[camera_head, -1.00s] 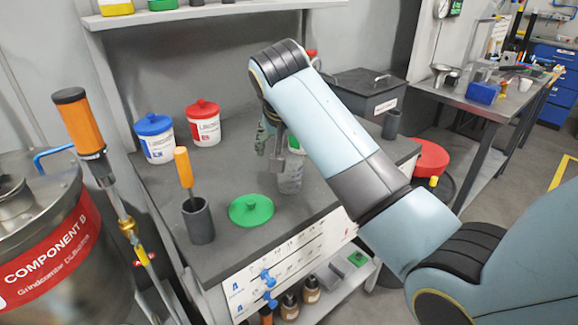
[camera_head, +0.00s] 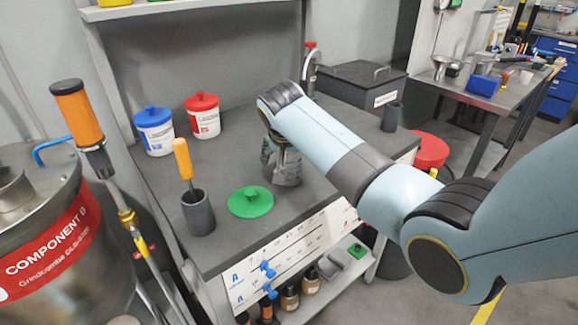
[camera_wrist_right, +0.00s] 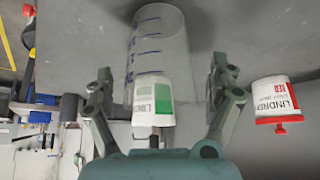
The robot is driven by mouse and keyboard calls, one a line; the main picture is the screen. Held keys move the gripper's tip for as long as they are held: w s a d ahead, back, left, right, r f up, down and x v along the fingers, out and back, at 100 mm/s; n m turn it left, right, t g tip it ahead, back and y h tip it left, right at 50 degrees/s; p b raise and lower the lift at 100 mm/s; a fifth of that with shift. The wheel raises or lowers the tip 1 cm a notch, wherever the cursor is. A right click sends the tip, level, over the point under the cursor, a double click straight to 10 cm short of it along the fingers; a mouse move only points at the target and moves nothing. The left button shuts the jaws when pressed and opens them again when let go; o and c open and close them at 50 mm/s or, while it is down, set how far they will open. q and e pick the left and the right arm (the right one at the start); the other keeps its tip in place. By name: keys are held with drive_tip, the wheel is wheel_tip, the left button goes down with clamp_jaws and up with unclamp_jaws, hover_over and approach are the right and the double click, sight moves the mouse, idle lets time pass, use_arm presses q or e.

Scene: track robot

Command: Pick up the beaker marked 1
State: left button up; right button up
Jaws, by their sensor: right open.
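A clear beaker (camera_wrist_right: 160,45) with blue graduation lines stands on the grey worktop, between the two fingers of my right gripper (camera_wrist_right: 163,82) in the wrist view. Gaps show between the beaker and both fingers, so the gripper is open around it. In the head view the beaker (camera_head: 288,172) is partly covered by my right gripper (camera_head: 274,155) and arm. I cannot read a number on it. My left gripper is not in view.
A white jar with a green label (camera_wrist_right: 162,98) shows beyond the beaker. Blue-lidded (camera_head: 155,135) and red-lidded (camera_head: 205,120) jars stand behind left. A green lid (camera_head: 250,201) and a grey cup with an orange-handled tool (camera_head: 198,214) lie nearer. A dark box (camera_head: 355,92) stands right.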

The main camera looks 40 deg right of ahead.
drive_tip(key=c, duration=1.2)
